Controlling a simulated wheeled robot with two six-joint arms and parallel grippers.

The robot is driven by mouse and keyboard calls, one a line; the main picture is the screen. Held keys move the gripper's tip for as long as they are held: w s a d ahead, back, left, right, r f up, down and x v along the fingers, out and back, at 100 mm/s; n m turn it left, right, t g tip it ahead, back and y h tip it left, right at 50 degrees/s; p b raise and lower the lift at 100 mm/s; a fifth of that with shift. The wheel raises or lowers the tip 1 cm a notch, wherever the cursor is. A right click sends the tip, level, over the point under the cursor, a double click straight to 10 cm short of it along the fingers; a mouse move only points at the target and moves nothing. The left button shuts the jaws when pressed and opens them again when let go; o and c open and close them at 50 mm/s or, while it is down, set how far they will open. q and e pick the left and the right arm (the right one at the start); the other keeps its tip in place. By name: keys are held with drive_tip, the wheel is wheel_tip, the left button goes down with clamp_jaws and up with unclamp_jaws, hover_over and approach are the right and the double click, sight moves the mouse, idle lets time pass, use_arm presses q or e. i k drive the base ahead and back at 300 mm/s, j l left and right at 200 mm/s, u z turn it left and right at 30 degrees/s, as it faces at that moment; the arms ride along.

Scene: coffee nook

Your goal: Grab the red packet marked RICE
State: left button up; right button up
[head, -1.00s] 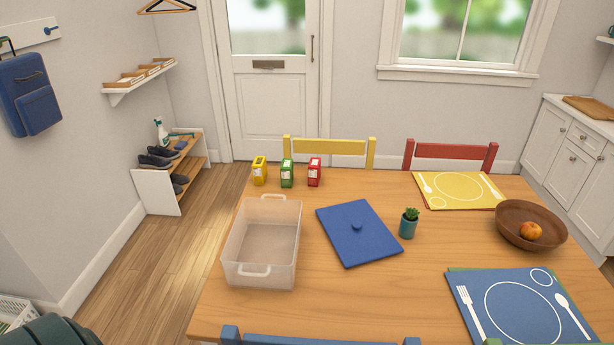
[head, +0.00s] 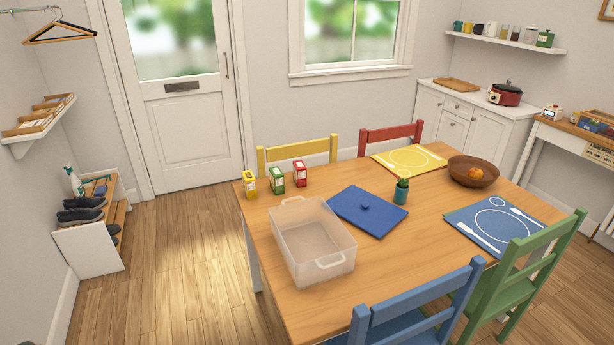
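Three small packets stand upright in a row at the far left end of the wooden table in the head view. The red packet (head: 300,174) is the rightmost, with a pale label too small to read. The green packet (head: 277,180) is beside it, and the yellow packet (head: 249,184) stands at the left, near the table's edge. Neither of my grippers shows in the head view.
A clear open bin (head: 312,243) stands on the table (head: 413,225) in front of the packets. A blue lid (head: 352,220) lies right of it, by a plant pot (head: 401,192). Yellow (head: 316,150), red (head: 391,134), blue (head: 420,308) and green (head: 520,278) chairs surround the table.

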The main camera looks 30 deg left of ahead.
sight(299, 171)
drive_tip(key=j+z, duration=0.2)
drive_tip(key=j, duration=0.25)
drive_tip(key=j+z, duration=0.2)
drive_tip(key=j, duration=0.25)
drive_tip(key=k+j+z, duration=0.2)
drive_tip(key=j, duration=0.2)
drive_tip(key=j+z, duration=0.2)
drive_tip(key=j, duration=0.25)
drive_tip(key=k, duration=0.05)
